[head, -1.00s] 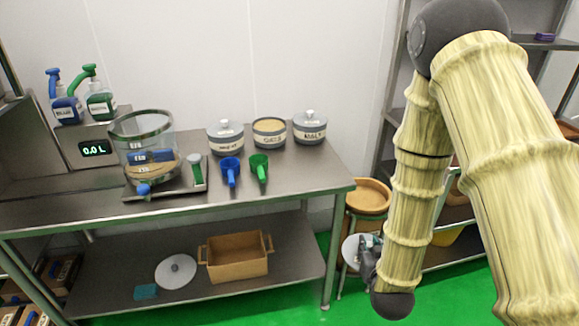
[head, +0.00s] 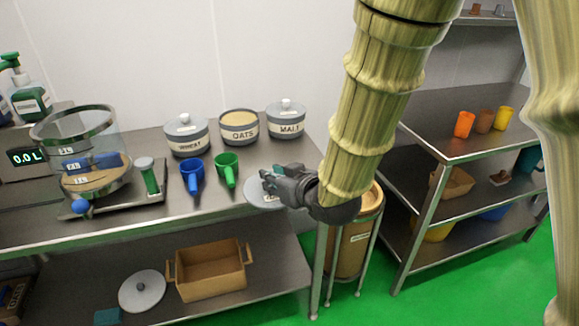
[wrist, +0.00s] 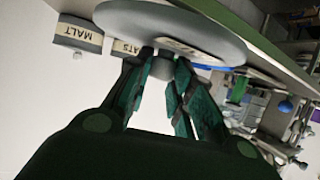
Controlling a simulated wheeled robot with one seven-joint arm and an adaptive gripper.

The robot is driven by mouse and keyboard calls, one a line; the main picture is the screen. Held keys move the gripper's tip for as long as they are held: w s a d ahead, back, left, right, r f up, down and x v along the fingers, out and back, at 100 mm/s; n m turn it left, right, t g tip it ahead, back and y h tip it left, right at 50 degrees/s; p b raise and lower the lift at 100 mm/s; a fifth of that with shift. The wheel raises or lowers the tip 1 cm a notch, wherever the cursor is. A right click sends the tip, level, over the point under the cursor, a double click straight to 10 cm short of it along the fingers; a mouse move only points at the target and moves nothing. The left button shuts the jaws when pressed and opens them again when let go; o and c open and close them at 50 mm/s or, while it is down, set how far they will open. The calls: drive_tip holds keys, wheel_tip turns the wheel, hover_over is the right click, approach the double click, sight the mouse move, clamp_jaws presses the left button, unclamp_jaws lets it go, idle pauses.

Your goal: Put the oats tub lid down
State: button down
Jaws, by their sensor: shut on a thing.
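My gripper (head: 273,184) is shut on the oats tub lid (head: 258,194), a grey disc. In the head view the lid is at the right front part of the steel table, partly hidden by my gripper; I cannot tell whether it touches the table top. In the wrist view the fingers (wrist: 168,88) close on the lid's knob, and the lid (wrist: 125,17) spans the top. The oats tub (head: 239,128) stands open at the back of the table, its pale contents showing, between the lidded wheat tub (head: 187,136) and the lidded malt tub (head: 286,120).
A blue scoop (head: 192,174) and a green scoop (head: 227,167) lie left of my gripper. A clear vessel (head: 92,160) stands on the scale farther left. A tan bin (head: 347,245) stands off the table's right end. A lower shelf holds another lid (head: 142,291) and a brown crate (head: 211,272).

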drive_tip(key=shift+w+a+r, duration=0.1)
drive_tip(key=shift+a+r, duration=0.1)
drive_tip(key=shift+a, duration=0.05)
drive_tip(key=shift+w+r, duration=0.1)
drive_tip(key=shift+w, duration=0.2)
drive_tip(key=w+d, duration=0.1)
drive_tip(key=w, duration=0.3)
drive_tip(key=w+d+f+p, duration=0.1)
drive_tip(key=w+d, duration=0.1)
drive_tip(key=w, duration=0.3)
drive_tip(key=w+d, duration=0.1)
drive_tip(key=w, duration=0.4)
drive_tip(key=shift+w+d+f, duration=0.2)
drive_tip(key=shift+d, duration=0.05)
drive_tip(key=shift+w+f, duration=0.2)
drive_tip(key=shift+w, duration=0.05)
drive_tip(key=shift+f+p, duration=0.3)
drive_tip(key=shift+f, duration=1.3)
drive_tip(key=shift+d, duration=0.1)
drive_tip(key=shift+f, duration=0.2)
drive_tip(key=c, duration=1.3)
unclamp_jaws()
drive_tip(key=shift+o, duration=0.2)
